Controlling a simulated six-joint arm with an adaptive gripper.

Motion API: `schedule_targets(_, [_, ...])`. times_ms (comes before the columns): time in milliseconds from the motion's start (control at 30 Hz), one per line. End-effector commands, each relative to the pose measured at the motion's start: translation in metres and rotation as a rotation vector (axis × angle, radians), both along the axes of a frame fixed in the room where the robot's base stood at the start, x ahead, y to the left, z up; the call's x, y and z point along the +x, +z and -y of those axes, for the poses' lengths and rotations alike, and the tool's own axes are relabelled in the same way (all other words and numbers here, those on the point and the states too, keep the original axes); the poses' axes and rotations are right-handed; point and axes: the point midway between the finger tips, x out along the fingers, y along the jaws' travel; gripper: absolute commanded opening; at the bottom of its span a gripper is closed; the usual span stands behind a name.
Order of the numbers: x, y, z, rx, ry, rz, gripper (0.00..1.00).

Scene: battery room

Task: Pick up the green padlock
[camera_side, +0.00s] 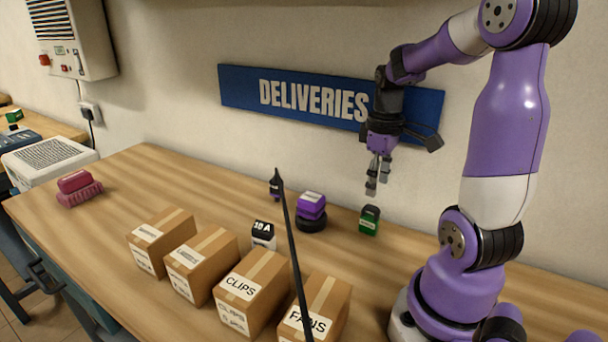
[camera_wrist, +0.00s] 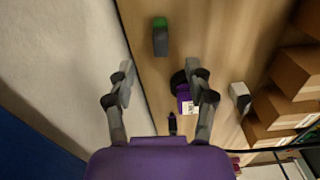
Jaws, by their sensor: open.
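The green padlock (camera_side: 369,221) stands on the wooden table near the wall; it shows a green body with a dark upper part in the side view. In the wrist view the green padlock (camera_wrist: 160,38) is at the top centre, beyond my fingertips. My gripper (camera_side: 372,190) points down above the table, close to the padlock and apart from it. In the wrist view my gripper (camera_wrist: 160,70) has its two fingers spread, with nothing between the tips.
A purple item (camera_side: 311,206) on a black round base stands left of the padlock. A small white-and-black block (camera_side: 263,234), a dark pointed item (camera_side: 276,186) and several cardboard boxes (camera_side: 250,294) are farther left. A dark pole (camera_side: 293,255) crosses the side view. The wall is close behind.

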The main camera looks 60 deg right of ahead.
Motion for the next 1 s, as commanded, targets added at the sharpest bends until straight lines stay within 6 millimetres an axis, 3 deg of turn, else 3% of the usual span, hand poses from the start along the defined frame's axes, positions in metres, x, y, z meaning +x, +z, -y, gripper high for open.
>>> schedule_targets(100, [-0.001, -0.021, -0.001, 0.004, 0.001, -0.004, 0.61])
schedule_targets(367, [0.0, -0.048, -0.001, 0.002, 0.0, -0.002, 0.61])
schedule_targets(600, [0.0, -0.085, -0.001, 0.003, 0.0, -0.003, 0.61])
schedule_targets(900, [0.001, -0.092, -0.001, -0.001, -0.001, 0.002, 0.61])
schedule_targets(967, [0.001, -0.092, -0.001, -0.001, -0.001, 0.002, 0.36])
schedule_targets(1000, [0.001, -0.092, -0.001, -0.001, -0.001, 0.002, 0.16])
